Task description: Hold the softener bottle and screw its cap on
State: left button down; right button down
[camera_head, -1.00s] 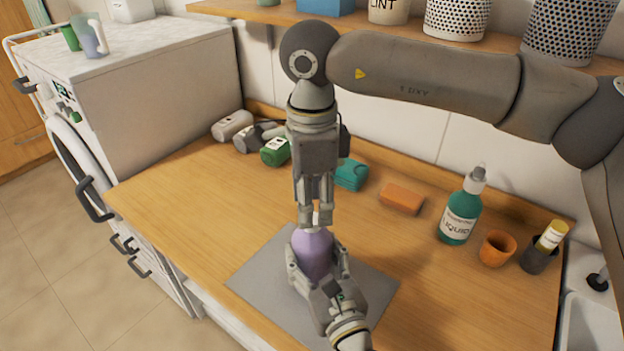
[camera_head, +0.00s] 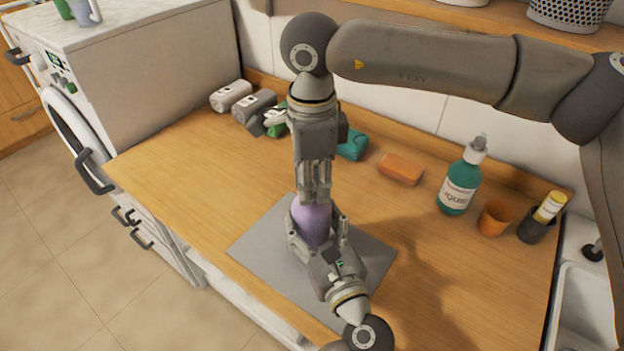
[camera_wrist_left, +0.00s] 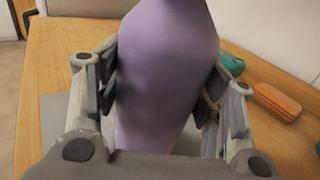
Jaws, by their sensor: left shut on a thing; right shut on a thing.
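The softener bottle (camera_head: 311,221) is lilac and stands upright over the grey mat (camera_head: 262,257) on the wooden counter. It also fills the middle of the left wrist view (camera_wrist_left: 165,75). My left gripper (camera_head: 318,237) is shut around the bottle's body from the front, with a finger pad on each side (camera_wrist_left: 160,88). My right gripper (camera_head: 314,193) points straight down over the bottle's top, its fingertips close together there. It is shut on the cap, which its fingers hide. Whether the cap sits on the neck cannot be seen.
To the right are a green pump bottle (camera_head: 460,187), an orange cup (camera_head: 495,218) and a dark holder (camera_head: 533,231). The counter's left part is clear.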

aim_at(318, 235)
jog(key=c, duration=1.1)
grip_release()
notch_tip(318, 235, up, 12)
pick_arm(q)
jog(key=shift+c, duration=1.5)
grip_release()
jog(key=v, duration=0.7)
jog(key=shift+s+d, duration=0.1)
jog(key=shift+s, duration=0.15)
